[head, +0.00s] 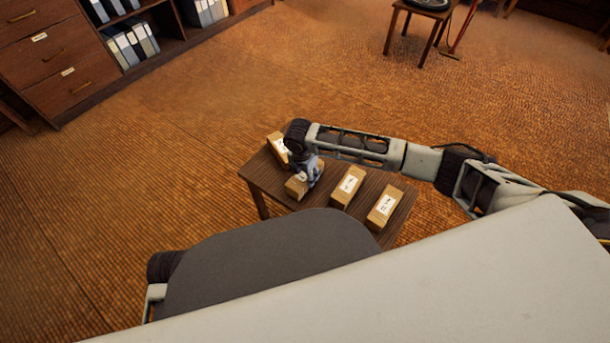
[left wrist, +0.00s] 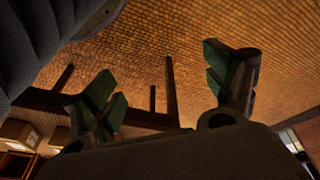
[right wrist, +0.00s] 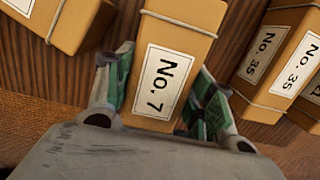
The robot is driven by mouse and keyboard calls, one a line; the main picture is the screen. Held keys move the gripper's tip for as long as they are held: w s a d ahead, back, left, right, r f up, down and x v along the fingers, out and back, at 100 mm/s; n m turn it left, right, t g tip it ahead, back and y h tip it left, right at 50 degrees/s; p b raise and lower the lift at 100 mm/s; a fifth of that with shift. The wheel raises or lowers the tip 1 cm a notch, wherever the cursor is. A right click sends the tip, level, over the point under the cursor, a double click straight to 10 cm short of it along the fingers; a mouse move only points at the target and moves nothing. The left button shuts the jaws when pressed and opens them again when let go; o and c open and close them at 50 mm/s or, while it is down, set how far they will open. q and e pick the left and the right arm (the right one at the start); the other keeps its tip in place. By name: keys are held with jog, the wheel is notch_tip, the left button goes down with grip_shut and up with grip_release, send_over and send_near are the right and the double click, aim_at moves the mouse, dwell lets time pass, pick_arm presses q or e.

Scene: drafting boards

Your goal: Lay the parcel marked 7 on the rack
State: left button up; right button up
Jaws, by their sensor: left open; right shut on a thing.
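The parcel marked 7 (right wrist: 168,70) is a tan box with a white "No. 7" label and a string around it. My right gripper (right wrist: 163,88) is shut on its near end, one finger on each long side. In the head view the parcel (head: 296,188) is at the small wooden table (head: 262,182), partly hidden by my right gripper (head: 314,172). I cannot tell whether it touches the tabletop. My left gripper (left wrist: 165,90) is open and empty, with floor beyond its fingers; it is hidden in the head view. I cannot make out a rack for certain.
Similar parcels stand close by: one (head: 277,147) behind, and two (head: 348,187) (head: 384,208) to the right; a neighbour (right wrist: 283,50) reads "No. 35". A drawer cabinet with binders (head: 65,70) is far left, a stool (head: 420,22) far back. Floor between is clear.

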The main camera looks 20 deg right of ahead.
pick_arm(q)
jog(key=shift+g+y, duration=0.3)
jog(key=shift+g, duration=0.1)
jog(key=shift+s+a+f+p, duration=0.2)
jog(key=shift+f+p, duration=0.45)
jog(key=shift+f, duration=0.45)
jog(key=shift+s+a+f+p, duration=0.1)
jog(key=shift+a+f+p, duration=0.15)
jog(key=shift+f+p, duration=0.6)
pick_arm(e)
jog(key=shift+r, duration=4.35)
pick_arm(q)
jog(key=shift+f, duration=0.15)
jog(key=shift+w, duration=0.1)
pick_arm(e)
jog(key=a+r+m+g, duration=0.1)
jog(key=a+r+m, duration=0.3)
jog(key=r+m, duration=0.4)
jog(key=s+a+r+m+g+y, duration=0.1)
jog(key=a+r+m, duration=0.3)
jog(key=m, duration=1.3)
jog(key=shift+a+r+m, duration=0.25)
jog(key=shift+r+m, duration=0.05)
jog(key=shift+r, duration=1.9)
